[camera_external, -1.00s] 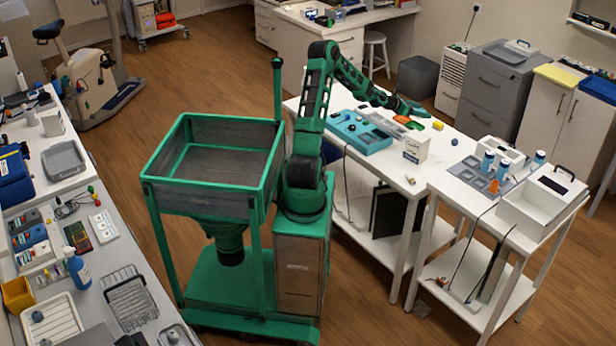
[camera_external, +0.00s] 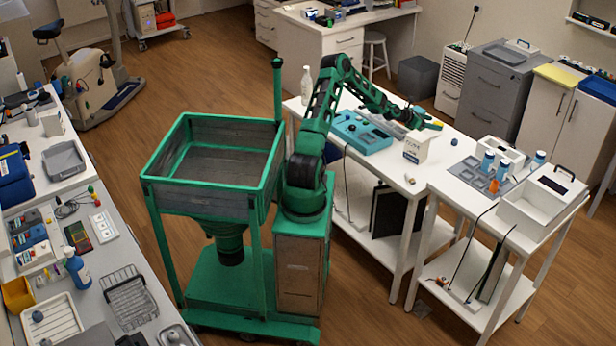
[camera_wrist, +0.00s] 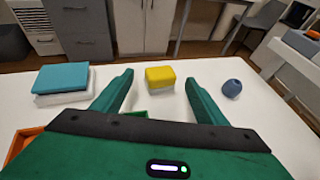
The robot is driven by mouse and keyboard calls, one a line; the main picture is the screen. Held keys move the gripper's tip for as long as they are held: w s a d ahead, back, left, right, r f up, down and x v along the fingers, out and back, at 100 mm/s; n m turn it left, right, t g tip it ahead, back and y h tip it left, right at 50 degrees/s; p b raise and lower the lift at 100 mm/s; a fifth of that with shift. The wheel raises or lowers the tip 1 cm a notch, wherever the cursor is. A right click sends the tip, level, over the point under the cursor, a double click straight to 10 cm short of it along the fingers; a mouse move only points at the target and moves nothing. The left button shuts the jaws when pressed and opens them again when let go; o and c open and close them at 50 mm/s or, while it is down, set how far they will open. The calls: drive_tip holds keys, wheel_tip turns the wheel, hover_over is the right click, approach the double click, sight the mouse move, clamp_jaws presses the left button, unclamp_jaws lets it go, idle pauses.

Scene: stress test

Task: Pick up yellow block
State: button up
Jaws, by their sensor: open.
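The yellow block (camera_wrist: 160,78) sits on the white table in the wrist view, ahead of my gripper and roughly centred between its two green fingers. In the external view a small yellow spot by the fingertips, at the table's far right part, is the yellow block (camera_external: 437,124). My gripper (camera_wrist: 155,88) is open and empty, low over the table, with a finger to each side of the block's line. It also shows in the external view (camera_external: 428,122). I cannot tell from the frames whether the block is fully between the fingertips.
A blue-grey round object (camera_wrist: 232,88) lies just right of the right finger. A teal-and-white box (camera_wrist: 63,83) lies left of the left finger. An orange tray edge (camera_wrist: 18,146) shows at lower left. A white carton (camera_external: 416,147) stands near my gripper. The table beyond the block is clear.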

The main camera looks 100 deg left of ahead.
drive_tip(key=shift+x, duration=1.45)
drive_tip(key=shift+c, duration=0.7)
drive_tip(key=c, duration=1)
drive_tip(key=shift+o, duration=0.2)
drive_tip(key=shift+r, duration=0.1)
